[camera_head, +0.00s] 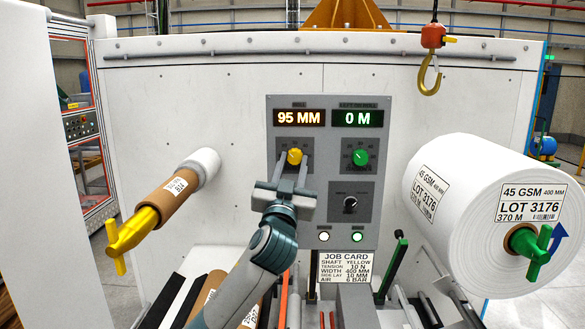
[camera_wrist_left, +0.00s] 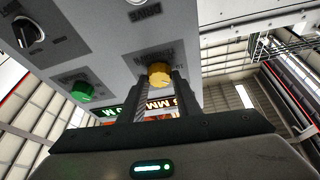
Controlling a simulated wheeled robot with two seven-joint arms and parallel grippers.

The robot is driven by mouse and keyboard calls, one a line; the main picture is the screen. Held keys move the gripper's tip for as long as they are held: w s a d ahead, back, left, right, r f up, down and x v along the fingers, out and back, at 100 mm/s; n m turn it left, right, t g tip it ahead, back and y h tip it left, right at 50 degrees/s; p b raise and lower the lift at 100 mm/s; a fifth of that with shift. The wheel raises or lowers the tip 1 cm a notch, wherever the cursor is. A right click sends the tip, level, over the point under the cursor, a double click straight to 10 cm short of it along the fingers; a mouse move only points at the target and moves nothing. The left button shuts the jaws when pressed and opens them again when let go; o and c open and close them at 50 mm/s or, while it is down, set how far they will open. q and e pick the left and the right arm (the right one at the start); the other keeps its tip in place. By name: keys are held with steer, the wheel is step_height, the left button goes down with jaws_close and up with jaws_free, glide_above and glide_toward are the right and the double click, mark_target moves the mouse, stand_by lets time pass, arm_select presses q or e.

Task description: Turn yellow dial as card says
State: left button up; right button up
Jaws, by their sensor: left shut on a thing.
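The yellow dial (camera_head: 295,156) is on the grey control panel (camera_head: 325,225), below the orange 95 MM display (camera_head: 299,118). My left gripper (camera_head: 293,164) reaches up from below, shut on the yellow dial with a finger on either side. The left wrist view shows the yellow dial (camera_wrist_left: 159,72) between the tips of my left gripper (camera_wrist_left: 159,84). The job card (camera_head: 345,268) under the panel reads shaft yellow, tension 10 N, width 400 mm, side lay 10 mm, air 6 bar. My right gripper is out of view.
A green dial (camera_head: 360,157) sits right of the yellow one, under a 0 M display (camera_head: 357,118). A black knob (camera_head: 350,204) is lower. A yellow-handled shaft (camera_head: 150,215) juts out at left. A white roll (camera_head: 470,200) is at right, with a hook (camera_head: 430,80) above.

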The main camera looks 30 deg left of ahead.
arm_select(q)
steer(key=shift+f+n+y+b, duration=0.25)
steer(key=shift+n+y+b, duration=0.05)
steer(key=shift+n+b, duration=0.4)
steer(key=n+y+b, duration=0.1)
steer(key=n+b, duration=0.1)
steer(key=n+g+y+b, duration=0.1)
steer(key=n+b, duration=0.1)
steer(key=n+g+y+b, duration=0.1)
steer(key=n+b, duration=0.1)
steer(key=n, duration=0.1)
steer(key=shift+w+d+y+b, duration=0.15)
steer(key=shift+d+y+b, duration=0.15)
steer(key=shift+b, duration=0.1)
steer(key=n+g+b, duration=0.1)
steer(key=n, duration=0.1)
steer(key=shift+r+n+y+b, duration=0.1)
steer(key=shift+n+y+b, duration=0.3)
steer(key=shift+r+n+g+b, duration=0.15)
steer(key=shift+n+g+b, duration=0.35)
steer(key=shift+n, duration=0.2)
steer(key=o, duration=1)
steer(key=shift+o, duration=0.2)
steer(key=shift+w, duration=0.15)
